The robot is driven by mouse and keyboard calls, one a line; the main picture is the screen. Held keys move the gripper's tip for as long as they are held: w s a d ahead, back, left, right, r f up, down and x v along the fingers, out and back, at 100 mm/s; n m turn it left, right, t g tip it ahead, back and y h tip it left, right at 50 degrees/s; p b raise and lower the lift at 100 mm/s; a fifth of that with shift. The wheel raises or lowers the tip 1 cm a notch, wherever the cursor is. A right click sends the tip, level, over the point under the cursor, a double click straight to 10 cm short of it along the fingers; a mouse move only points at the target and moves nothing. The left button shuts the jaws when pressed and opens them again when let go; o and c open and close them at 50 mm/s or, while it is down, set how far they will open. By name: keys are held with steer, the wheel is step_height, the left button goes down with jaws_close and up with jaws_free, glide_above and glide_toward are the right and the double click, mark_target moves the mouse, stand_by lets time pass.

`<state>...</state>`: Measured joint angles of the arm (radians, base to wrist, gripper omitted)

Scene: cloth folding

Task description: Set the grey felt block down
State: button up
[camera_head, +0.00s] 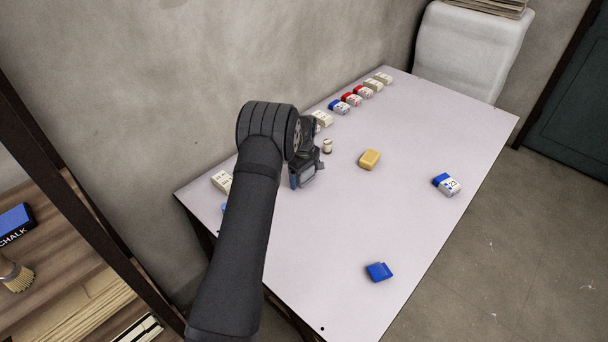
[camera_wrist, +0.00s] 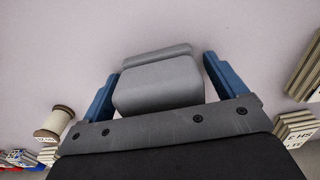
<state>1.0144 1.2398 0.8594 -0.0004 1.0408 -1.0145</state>
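My gripper (camera_head: 306,176) is over the left part of the table, with its jaw pointing down. In the head view, part of the grey block (camera_head: 308,171) shows between the fingers; my arm and wrist hide the rest. I cannot tell whether its underside touches the table.
The pale table (camera_head: 350,225) is largely clear at its middle and front. A small spool (camera_head: 327,146) stands close behind the gripper. A yellow block (camera_head: 369,159), a numbered blue-and-white block (camera_head: 447,184) and a blue block (camera_head: 379,271) lie apart. Small boxes (camera_head: 352,99) line the wall edge.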

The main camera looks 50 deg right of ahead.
step_height(320, 180, up, 12)
steer(key=shift+r, duration=0.2)
stand_by(0.4)
steer(key=shift+f, duration=0.1)
steer(key=shift+f, duration=4.35)
